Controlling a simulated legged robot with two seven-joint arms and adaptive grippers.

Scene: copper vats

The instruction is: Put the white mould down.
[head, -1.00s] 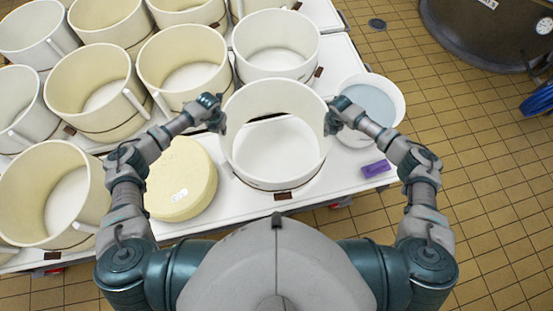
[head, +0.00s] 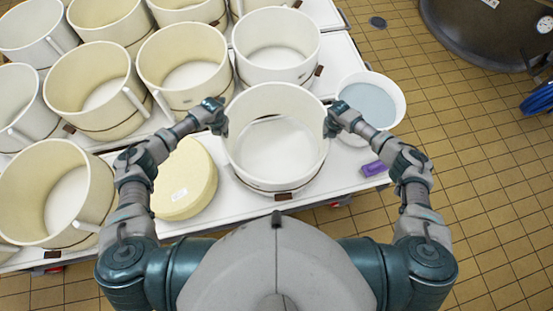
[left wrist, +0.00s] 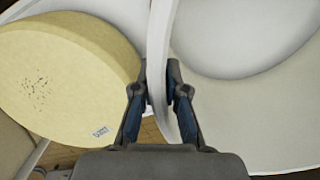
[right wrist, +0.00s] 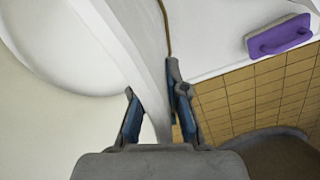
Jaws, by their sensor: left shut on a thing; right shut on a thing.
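The white mould (head: 272,100) is a wide, round, open-topped tub, held roughly level between my two grippers at the front of the white table (head: 228,196). My left gripper (head: 219,124) is shut on its left wall; in the left wrist view the fingers (left wrist: 160,88) lie on both sides of that wall. My right gripper (head: 332,122) is shut on its right wall, which also shows between the fingers in the right wrist view (right wrist: 152,100). The mould's underside is hidden, so I cannot tell if it touches the table.
A yellow cheese wheel (head: 186,182) lies close to the mould's left. A bowl of bluish liquid (head: 372,104) and a purple brush (head: 374,169) are at the right. Several other moulds (head: 272,47) fill the table behind and left. The table's front edge is near.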

